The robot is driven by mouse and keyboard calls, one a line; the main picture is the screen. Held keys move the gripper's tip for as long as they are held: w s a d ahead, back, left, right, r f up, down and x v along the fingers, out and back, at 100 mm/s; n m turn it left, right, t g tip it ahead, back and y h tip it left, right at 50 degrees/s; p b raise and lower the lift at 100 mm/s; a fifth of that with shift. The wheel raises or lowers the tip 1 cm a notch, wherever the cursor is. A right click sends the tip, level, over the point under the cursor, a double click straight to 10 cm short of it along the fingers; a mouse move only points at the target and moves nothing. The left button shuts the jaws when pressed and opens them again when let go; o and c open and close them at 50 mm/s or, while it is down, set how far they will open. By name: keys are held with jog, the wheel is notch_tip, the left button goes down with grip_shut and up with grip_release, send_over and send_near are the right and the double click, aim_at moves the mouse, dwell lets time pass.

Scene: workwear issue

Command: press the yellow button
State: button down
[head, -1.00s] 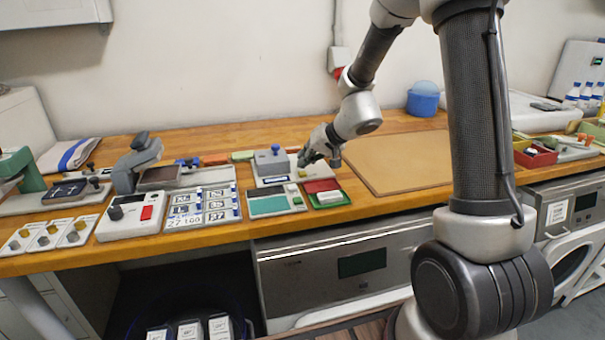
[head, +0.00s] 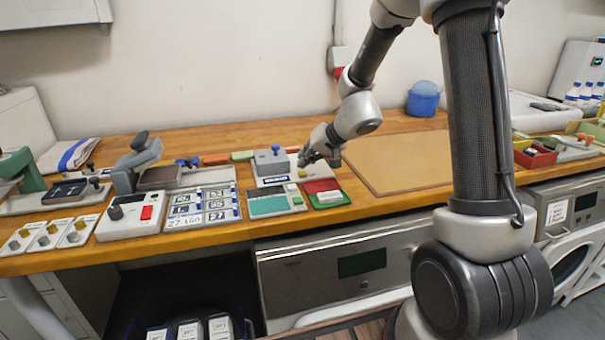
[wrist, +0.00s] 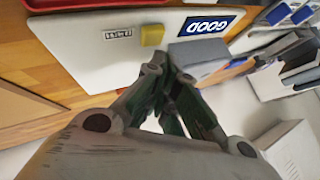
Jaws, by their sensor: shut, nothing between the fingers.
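The yellow button (wrist: 152,35) is a small raised block on a white device panel (wrist: 85,38), between a small printed label and a blue "GOOD" display (wrist: 211,24). In the head view the button (head: 302,173) shows small, just below my gripper (head: 306,160). A grey box (head: 271,161) stands on the same device, left of my gripper. In the wrist view my gripper (wrist: 160,66) is shut and empty, its dark fingertips close to the button's edge. I cannot tell whether they touch it.
A teal-topped device (head: 270,204) and a red and green tray (head: 326,196) lie in front. A tan mat (head: 398,160) lies to the right. Several other devices crowd the left of the wooden counter, among them a white box with a red switch (head: 129,215).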

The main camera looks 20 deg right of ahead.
jog(key=shift+f, duration=0.15)
jog(key=shift+f, duration=0.3)
jog(key=shift+f, duration=0.45)
dwell(0.9)
jog(key=shift+r, duration=0.9)
jog(key=shift+r, duration=2.5)
